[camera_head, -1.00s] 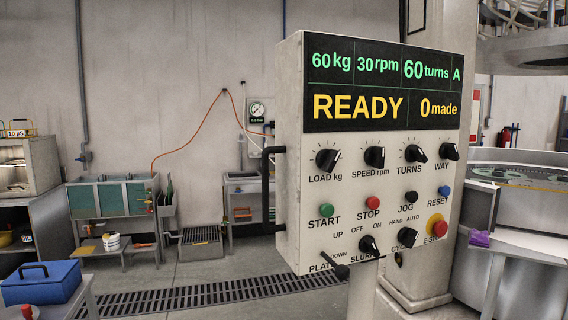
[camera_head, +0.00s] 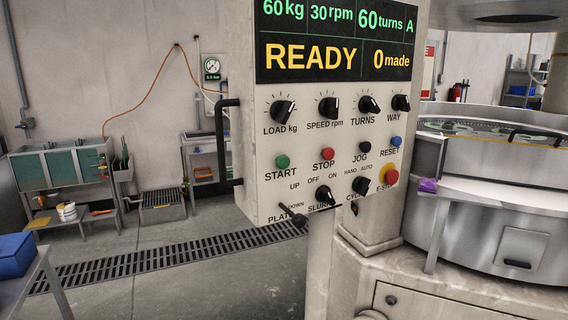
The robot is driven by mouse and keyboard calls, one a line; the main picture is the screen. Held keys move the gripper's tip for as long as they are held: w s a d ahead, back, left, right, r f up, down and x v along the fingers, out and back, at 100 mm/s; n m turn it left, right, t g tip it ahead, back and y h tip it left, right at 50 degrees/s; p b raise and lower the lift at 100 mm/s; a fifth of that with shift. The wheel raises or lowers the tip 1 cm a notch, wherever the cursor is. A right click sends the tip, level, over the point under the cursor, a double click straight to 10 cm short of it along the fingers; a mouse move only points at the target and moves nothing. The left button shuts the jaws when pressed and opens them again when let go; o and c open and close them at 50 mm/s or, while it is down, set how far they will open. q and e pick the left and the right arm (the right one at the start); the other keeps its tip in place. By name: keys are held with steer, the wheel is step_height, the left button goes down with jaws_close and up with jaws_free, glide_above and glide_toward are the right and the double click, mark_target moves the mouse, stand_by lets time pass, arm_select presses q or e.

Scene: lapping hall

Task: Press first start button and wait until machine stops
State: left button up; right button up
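The control panel (camera_head: 246,150) stands in the middle of the head view, its face turned slightly to the right. The green START button (camera_head: 282,162) is at the left of its button row, with the red STOP button (camera_head: 327,154) to its right. The display (camera_head: 335,40) reads READY, 0 made, 60 kg, 30 rpm and 60 turns; its top is cut off. The machine (camera_head: 490,225) with its round steel bowl is at the right. Neither gripper is in view.
A black bar handle (camera_head: 222,145) sticks out from the panel's left side. A lever (camera_head: 295,219) juts from its lower edge. A blue box (camera_head: 14,258) lies on a table at the lower left. Open floor with a drain grate (camera_head: 150,263) lies left of the panel.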

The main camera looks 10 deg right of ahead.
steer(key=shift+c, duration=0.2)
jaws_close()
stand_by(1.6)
